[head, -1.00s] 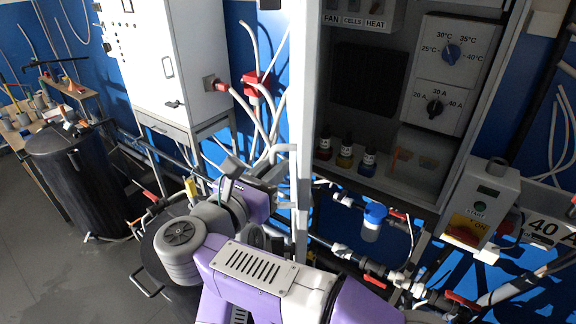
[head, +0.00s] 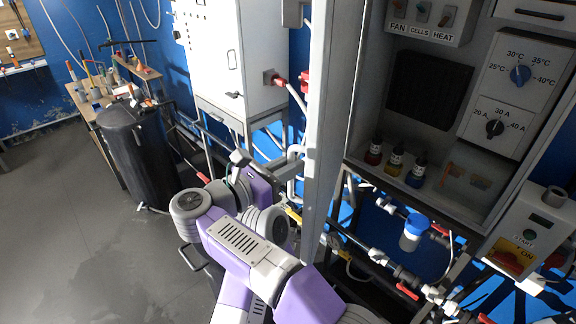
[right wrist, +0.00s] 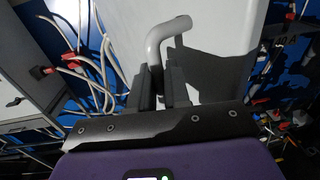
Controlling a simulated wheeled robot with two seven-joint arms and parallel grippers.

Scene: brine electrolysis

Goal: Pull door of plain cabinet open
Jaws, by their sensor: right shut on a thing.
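The cabinet (head: 357,172) with dials and bottles inside stands open at the right of the head view. Its door (head: 335,110) shows nearly edge-on as a tall grey panel swung out at the cabinet's left side. In the right wrist view, the door's pale face (right wrist: 228,45) fills the upper middle. A bent grey handle (right wrist: 165,36) stands out from it. My right gripper (right wrist: 161,82) is shut on this handle, with a dark finger on each side. My left gripper is out of view.
A white cabinet (head: 222,60) on a stand and a black tank (head: 140,155) are to the left. Pipes with red valves (head: 405,290) run below the open cabinet. A start box (head: 525,240) is at the right. Grey floor (head: 70,240) is clear at lower left.

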